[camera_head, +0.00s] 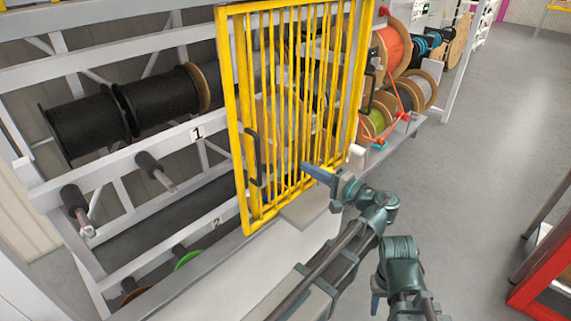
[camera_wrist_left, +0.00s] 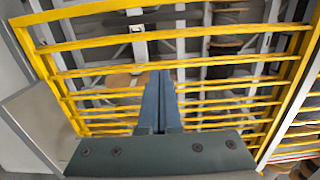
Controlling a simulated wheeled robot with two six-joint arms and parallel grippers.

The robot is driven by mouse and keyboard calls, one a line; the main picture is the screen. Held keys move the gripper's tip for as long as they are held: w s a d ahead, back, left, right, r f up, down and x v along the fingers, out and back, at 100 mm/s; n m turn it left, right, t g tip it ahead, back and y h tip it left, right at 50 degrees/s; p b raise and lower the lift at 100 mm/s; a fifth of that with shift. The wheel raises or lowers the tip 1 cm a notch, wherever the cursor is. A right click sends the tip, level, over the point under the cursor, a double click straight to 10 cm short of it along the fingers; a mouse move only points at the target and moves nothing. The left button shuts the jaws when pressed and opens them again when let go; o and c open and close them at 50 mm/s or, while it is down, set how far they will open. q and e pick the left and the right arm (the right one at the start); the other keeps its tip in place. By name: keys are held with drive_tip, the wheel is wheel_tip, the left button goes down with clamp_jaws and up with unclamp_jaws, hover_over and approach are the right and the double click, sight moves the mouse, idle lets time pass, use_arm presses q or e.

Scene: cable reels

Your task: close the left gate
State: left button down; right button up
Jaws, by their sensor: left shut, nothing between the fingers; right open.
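A yellow barred gate (camera_head: 238,110) stands upright in front of the rack in the head view, with a dark handle (camera_head: 255,160) on its left side. The gate's bars (camera_wrist_left: 100,71) fill most of the left wrist view. My left gripper (camera_head: 308,168) is shut and empty, its blue fingers at the lower right part of the gate. In the left wrist view its fingertips (camera_wrist_left: 160,72) overlap the bars; I cannot tell whether they touch. My right gripper (camera_head: 377,291) is low in the head view, apart from the gate, its fingers partly hidden.
The grey rack (camera_head: 110,160) holds black cable reels (camera_head: 85,122) at left. Orange (camera_head: 393,48) and other reels stand behind the gate to the right. A red-framed object (camera_head: 545,265) is at lower right. The grey floor (camera_head: 470,170) on the right is clear.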

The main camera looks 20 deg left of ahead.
use_arm(q)
drive_tip(key=a, duration=1.1)
drive_tip(key=shift+s, duration=0.3)
drive_tip(key=shift+a, duration=0.15)
